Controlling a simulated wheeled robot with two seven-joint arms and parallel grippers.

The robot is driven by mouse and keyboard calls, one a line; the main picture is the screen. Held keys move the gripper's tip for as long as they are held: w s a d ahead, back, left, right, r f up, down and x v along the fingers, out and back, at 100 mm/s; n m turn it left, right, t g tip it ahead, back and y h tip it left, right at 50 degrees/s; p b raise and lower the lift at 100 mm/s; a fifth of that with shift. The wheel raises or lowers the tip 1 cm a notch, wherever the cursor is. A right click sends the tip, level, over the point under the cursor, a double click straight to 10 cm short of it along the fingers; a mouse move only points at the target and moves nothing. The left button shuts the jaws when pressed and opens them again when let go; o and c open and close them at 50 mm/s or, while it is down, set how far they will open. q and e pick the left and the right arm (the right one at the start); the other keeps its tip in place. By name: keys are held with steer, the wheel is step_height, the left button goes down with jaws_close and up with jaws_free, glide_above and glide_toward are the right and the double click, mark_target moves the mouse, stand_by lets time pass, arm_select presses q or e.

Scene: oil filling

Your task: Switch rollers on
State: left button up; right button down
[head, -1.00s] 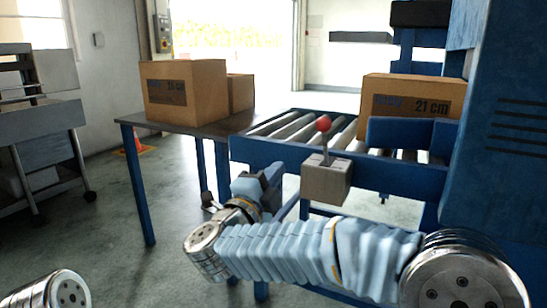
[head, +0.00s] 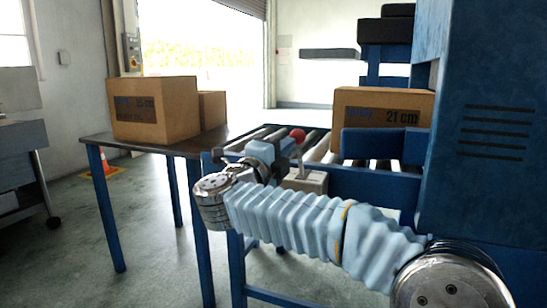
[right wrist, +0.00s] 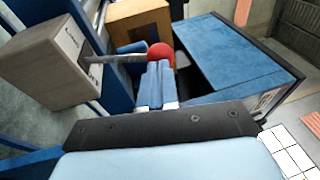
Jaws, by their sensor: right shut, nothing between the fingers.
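The lever with a red knob (head: 298,134) stands roughly upright on a small grey-beige box (head: 308,180) at the front of the roller conveyor (head: 317,146). My right gripper (head: 278,150) is shut and empty, close beside the lever on its left in the head view. In the right wrist view the shut fingers (right wrist: 157,86) lie right by the red knob (right wrist: 161,54) and partly cover it; I cannot tell whether they touch. The lever's rod and its box (right wrist: 45,58) also show there. My left gripper is out of view.
A cardboard box (head: 384,122) rests on the rollers. Two more boxes, the nearer one (head: 155,110) larger, stand on a dark table (head: 108,140) at the left. A big blue machine (head: 490,120) stands close on the right. An orange cone (head: 105,165) is on the floor.

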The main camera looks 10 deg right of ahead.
steer(key=shift+w+d+r, duration=0.1)
steer(key=shift+w+d, duration=0.15)
steer(key=shift+d, duration=0.05)
